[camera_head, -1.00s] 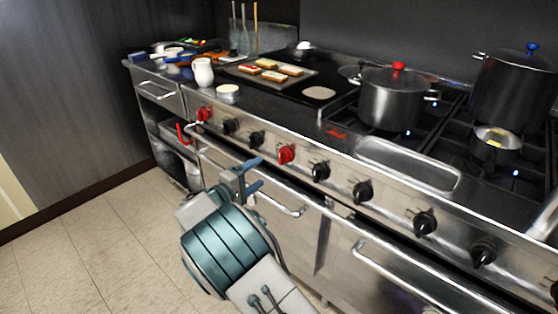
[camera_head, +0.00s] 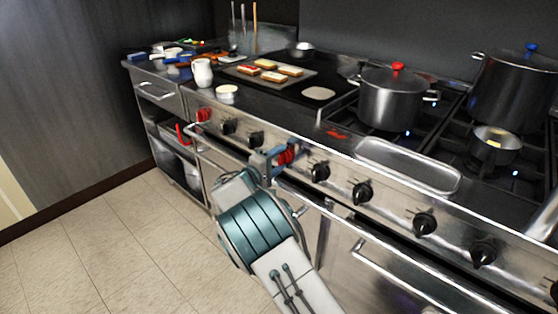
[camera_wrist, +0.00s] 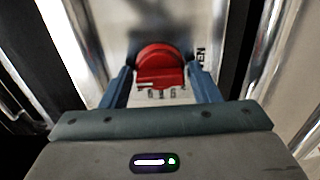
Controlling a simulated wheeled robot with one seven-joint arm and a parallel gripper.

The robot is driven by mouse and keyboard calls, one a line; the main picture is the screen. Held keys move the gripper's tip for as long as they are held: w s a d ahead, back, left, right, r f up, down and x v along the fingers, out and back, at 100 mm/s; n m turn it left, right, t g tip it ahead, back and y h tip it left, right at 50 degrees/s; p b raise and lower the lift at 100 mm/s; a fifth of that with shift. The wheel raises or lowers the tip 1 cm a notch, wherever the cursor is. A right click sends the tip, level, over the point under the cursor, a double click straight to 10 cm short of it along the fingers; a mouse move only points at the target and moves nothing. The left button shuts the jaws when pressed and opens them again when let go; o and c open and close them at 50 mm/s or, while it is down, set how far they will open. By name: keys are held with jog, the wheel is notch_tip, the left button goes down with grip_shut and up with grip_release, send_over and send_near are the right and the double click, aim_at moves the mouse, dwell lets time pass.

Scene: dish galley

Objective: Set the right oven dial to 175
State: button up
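The right oven dial is a red knob (camera_head: 290,152) on the steel front panel of the range. In the wrist view the red dial (camera_wrist: 160,66) sits between the two blue fingers of my gripper (camera_wrist: 160,80), with printed marks on the panel below it. A narrow gap shows between the dial and each finger, so my gripper looks open around it. In the head view my gripper (camera_head: 272,160) is at the dial and partly covers its left side. The dial's exact setting is not readable.
Another red dial (camera_head: 204,114) is farther left, with black knobs (camera_head: 320,172) on both sides of the right dial. Oven door handles (camera_head: 385,275) stick out below the panel. A pot with a red-knobbed lid (camera_head: 392,100) stands on the range above. Open floor lies at left.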

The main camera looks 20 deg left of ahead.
jog(key=c, duration=0.6)
jog(key=shift+o, duration=0.2)
jog(key=shift+n, duration=0.3)
jog(key=n+p, duration=0.1)
jog(key=n, duration=0.3)
jog(key=n+p, duration=0.3)
jog(key=n, duration=0.3)
jog(key=n+p, duration=0.3)
jog(key=n, duration=0.3)
jog(key=shift+r, duration=0.1)
jog(key=n+p, duration=0.2)
jog(key=n, duration=0.3)
jog(key=shift+n+p, duration=0.3)
jog(key=shift+n, duration=0.1)
